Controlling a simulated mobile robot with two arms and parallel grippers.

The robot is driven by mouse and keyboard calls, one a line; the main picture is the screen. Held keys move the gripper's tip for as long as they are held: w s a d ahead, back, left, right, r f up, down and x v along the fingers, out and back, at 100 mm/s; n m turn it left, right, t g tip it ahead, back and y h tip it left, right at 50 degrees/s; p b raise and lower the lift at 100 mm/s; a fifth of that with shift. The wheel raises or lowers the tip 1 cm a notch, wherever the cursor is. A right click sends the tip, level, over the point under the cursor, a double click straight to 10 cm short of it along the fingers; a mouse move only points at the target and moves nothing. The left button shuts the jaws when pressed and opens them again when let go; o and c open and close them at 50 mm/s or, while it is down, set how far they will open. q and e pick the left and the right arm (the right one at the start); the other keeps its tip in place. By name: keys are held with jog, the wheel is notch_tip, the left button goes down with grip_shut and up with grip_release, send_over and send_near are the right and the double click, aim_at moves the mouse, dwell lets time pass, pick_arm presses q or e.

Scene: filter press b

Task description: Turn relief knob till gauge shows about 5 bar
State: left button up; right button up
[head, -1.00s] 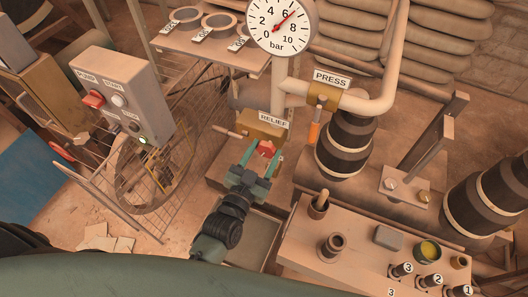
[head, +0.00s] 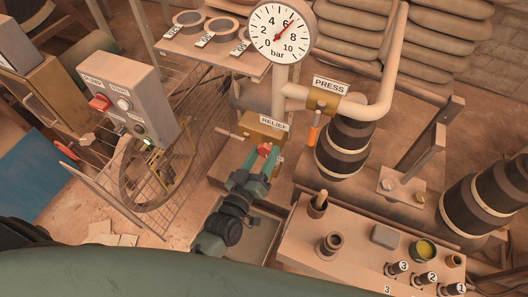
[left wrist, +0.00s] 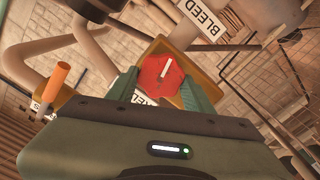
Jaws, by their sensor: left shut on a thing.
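The red relief knob (head: 264,150) sits on the front of a brass block with the RELIEF label (head: 273,123). My left gripper (head: 258,158) is shut on this knob. In the left wrist view the red knob (left wrist: 158,76), with a white mark, lies between the two green fingers (left wrist: 163,84). The fingers hide part of its sides. The round white gauge (head: 281,33) stands above on a pipe. Its red needle points a little past 6 bar. My right gripper is in neither view.
The PRESS valve with an orange handle (head: 314,129) is right of the knob. A control box (head: 134,99) stands to the left. A bench (head: 300,245) with cups and numbered fittings is at lower right.

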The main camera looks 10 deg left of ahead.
pick_arm(q)
jog(key=shift+a+f+n, duration=0.1)
jog(key=shift+n, duration=1.5)
jog(key=o, duration=1.4)
jog(key=shift+c, duration=0.2)
jog(key=s+a, duration=0.1)
jog(key=s, duration=0.6)
jog(key=shift+s+a+b, duration=0.25)
jog(key=shift+s+b, duration=0.05)
jog(key=shift+s, duration=0.05)
